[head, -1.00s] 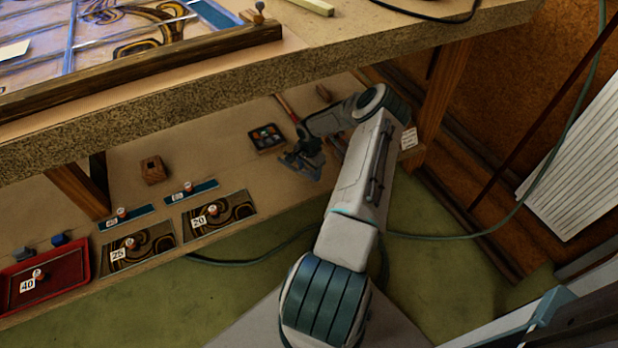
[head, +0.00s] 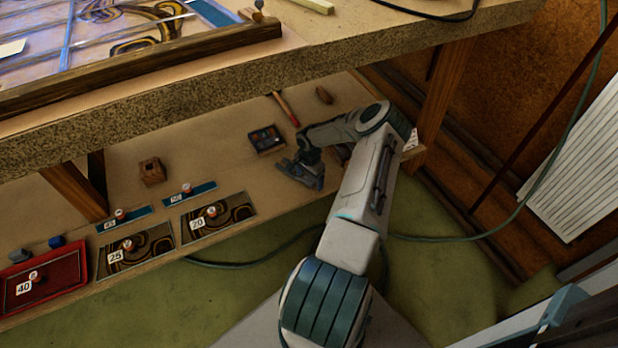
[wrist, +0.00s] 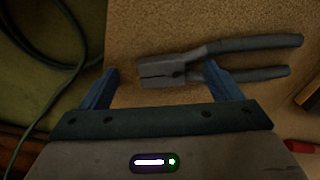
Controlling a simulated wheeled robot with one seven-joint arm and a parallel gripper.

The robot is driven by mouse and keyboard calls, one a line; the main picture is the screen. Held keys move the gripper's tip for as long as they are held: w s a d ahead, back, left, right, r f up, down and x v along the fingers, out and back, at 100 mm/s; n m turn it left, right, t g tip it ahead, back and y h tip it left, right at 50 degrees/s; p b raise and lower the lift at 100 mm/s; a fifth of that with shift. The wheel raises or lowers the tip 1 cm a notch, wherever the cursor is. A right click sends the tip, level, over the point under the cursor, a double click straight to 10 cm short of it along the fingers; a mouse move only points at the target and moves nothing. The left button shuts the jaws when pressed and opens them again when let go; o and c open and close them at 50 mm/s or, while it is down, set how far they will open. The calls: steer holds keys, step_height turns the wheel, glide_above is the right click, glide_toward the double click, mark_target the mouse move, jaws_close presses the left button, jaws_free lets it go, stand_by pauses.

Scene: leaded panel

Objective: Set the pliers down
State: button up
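The grey pliers (wrist: 215,60) lie flat on the brown lower shelf (wrist: 190,20) in the wrist view, with jaws to the left and both handles to the right. My gripper (wrist: 160,80) is open, its two blue fingers wide apart. The jaws lie between the fingertips, clear of the left finger. The right fingertip overlaps the lower handle near the pivot; I cannot tell whether it touches. In the head view my gripper (head: 303,175) is low over the shelf, near its front edge. The pliers cannot be made out clearly there.
A dark compartment tray (head: 267,139) and a red-handled tool (head: 286,108) lie behind my gripper. Patterned glass sheets (head: 217,217) with number tags, a wooden block (head: 152,171) and a red tray (head: 45,280) are to the left. The thick bench top (head: 240,75) overhangs the shelf.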

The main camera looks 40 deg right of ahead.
step_height(320, 180, up, 7)
steer(key=shift+r+p, duration=0.2)
steer(key=shift+p, duration=0.8)
steer(key=o, duration=0.3)
